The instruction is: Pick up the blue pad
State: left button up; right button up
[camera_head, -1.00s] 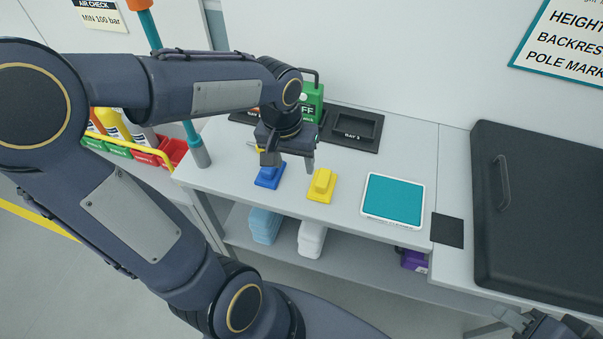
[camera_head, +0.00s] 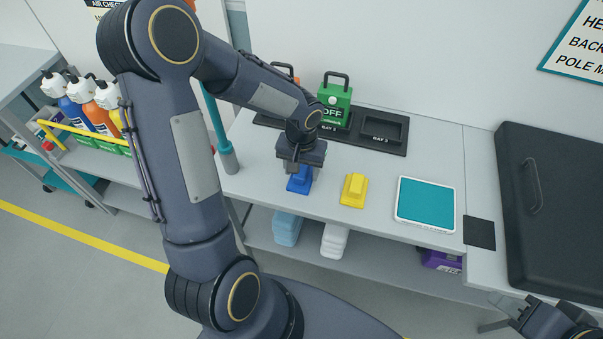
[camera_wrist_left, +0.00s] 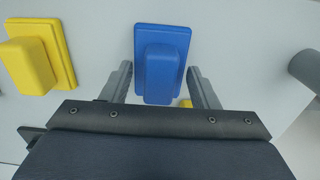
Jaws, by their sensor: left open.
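The blue pad (camera_head: 298,184) lies on the grey worktop, a flat base with a raised block on top. My left gripper (camera_head: 301,170) is open just above it, with the arm coming over from the left and hiding part of it. In the left wrist view the blue pad (camera_wrist_left: 161,50) reaches in between the two open fingers of the left gripper (camera_wrist_left: 162,88), with a gap on each side. I cannot tell how far the fingertips are above the worktop. My right gripper (camera_head: 518,308) is at the lower right, away from the pad.
A yellow pad (camera_head: 353,190) lies right of the blue one. Further right are a teal-topped white panel (camera_head: 425,204) and a black case (camera_head: 553,220). Behind stand a green box (camera_head: 334,103) and a black tray (camera_head: 381,131). A teal pole (camera_head: 219,130) rises at left.

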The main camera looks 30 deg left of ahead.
pick_arm(q)
jog(key=c, duration=0.6)
jog(key=shift+r, duration=0.1)
jog(key=shift+r, duration=0.6)
jog(key=s+d+r+b, duration=0.1)
jog(key=d+r, duration=0.3)
jog(key=s+d+r+b, duration=0.1)
jog(key=s+d+r, duration=0.1)
jog(key=d, duration=0.3)
jog(key=s+d+r+b, duration=0.1)
jog(key=d+r, duration=0.3)
jog(key=r, duration=0.1)
jog(key=shift+s+d+r, duration=0.15)
jog(key=shift+d+r, duration=0.05)
jog(key=shift+r, duration=0.15)
